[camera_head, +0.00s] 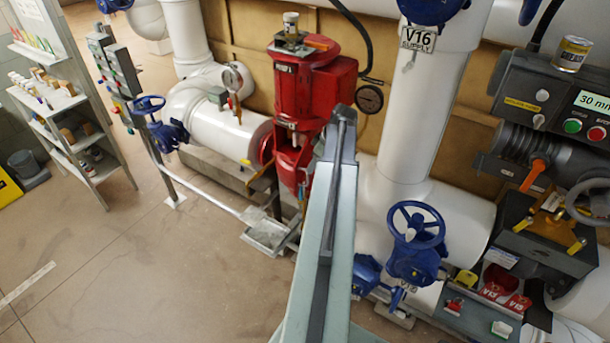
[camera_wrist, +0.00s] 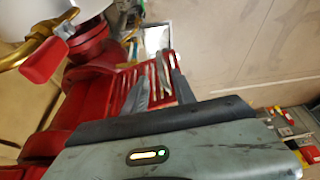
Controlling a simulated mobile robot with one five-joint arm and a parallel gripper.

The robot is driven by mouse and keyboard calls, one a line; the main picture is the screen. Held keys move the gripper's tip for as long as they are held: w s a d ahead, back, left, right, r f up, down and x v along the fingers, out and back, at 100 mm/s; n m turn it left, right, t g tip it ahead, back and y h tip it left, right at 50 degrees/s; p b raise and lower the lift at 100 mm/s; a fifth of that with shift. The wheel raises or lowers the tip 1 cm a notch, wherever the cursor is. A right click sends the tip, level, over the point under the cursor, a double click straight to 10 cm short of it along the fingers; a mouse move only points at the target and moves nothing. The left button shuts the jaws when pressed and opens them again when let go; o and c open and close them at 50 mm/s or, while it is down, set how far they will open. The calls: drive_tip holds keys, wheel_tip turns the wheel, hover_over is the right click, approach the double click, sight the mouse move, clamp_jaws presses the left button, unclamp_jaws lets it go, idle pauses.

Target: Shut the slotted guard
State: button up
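The slotted guard (camera_wrist: 125,86) is a red panel with narrow slots in the wrist view, beside the red pump body (camera_wrist: 85,95). My gripper (camera_wrist: 160,92) shows there as two dark grey fingers standing apart, with the slotted red part behind and between them. I cannot tell whether the fingers touch the guard, and its lower part is hidden by the gripper body. In the head view the red pump (camera_head: 308,88) stands at the middle; my arm covers its right side, and I cannot make out the guard or my fingertips there.
A blue handwheel (camera_head: 417,225) on a white pipe stands right of my arm. A shallow grey tray (camera_head: 268,235) lies on the floor before the pump. A red-handled brass valve (camera_wrist: 45,62) is close by at the wrist view's left. The left-front floor is clear.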

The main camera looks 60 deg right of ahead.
sight(307, 174)
drive_tip(key=b+x, duration=0.5)
drive_tip(key=x, duration=0.2)
drive_tip(key=shift+f+b, duration=0.1)
drive_tip(key=shift+b, duration=0.25)
clamp_jaws()
drive_tip(key=shift+r, duration=0.2)
idle(0.7)
